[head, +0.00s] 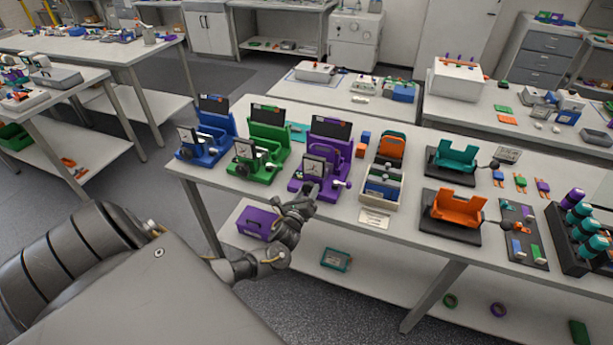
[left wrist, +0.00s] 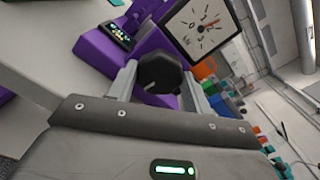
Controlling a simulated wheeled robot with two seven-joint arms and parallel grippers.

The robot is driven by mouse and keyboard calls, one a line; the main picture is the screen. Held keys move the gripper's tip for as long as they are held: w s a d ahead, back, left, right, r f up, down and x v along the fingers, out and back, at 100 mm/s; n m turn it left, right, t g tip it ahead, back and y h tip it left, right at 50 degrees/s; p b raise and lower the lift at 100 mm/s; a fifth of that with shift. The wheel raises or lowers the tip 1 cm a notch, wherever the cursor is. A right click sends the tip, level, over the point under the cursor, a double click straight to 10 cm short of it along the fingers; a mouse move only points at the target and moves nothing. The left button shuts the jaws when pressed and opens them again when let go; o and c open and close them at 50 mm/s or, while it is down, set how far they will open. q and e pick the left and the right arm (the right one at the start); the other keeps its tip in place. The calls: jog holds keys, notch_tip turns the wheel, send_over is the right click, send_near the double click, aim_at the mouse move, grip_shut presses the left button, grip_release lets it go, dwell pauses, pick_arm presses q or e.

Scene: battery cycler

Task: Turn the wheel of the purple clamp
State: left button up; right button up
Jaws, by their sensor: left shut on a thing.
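The purple clamp (head: 327,155) stands near the front edge of the table, with a dark panel at its back and a square dial gauge (head: 314,168) on its front. In the left wrist view the dial (left wrist: 199,27) is white with a red needle. My left gripper (head: 308,192) is at the front of the purple clamp. In the left wrist view my left gripper (left wrist: 165,84) is shut on the clamp's black wheel (left wrist: 160,73), one finger on each side of it. My right gripper is not in view.
A green clamp (head: 266,143) and a blue clamp (head: 207,130) stand to the left of the purple one. A white box of cards (head: 382,185) stands close to its right. Orange (head: 456,207) and teal (head: 455,157) holders are farther right.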

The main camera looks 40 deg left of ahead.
pick_arm(q)
jog(key=shift+m, duration=0.6)
jog(key=shift+m+p, duration=0.3)
jog(key=o, duration=1)
jog(key=shift+c, duration=0.2)
jog(key=b+v, duration=0.1)
jog(key=v, duration=0.9)
jog(key=shift+s+b, duration=0.35)
jog(key=shift+b, duration=0.05)
jog(key=shift+d, duration=0.15)
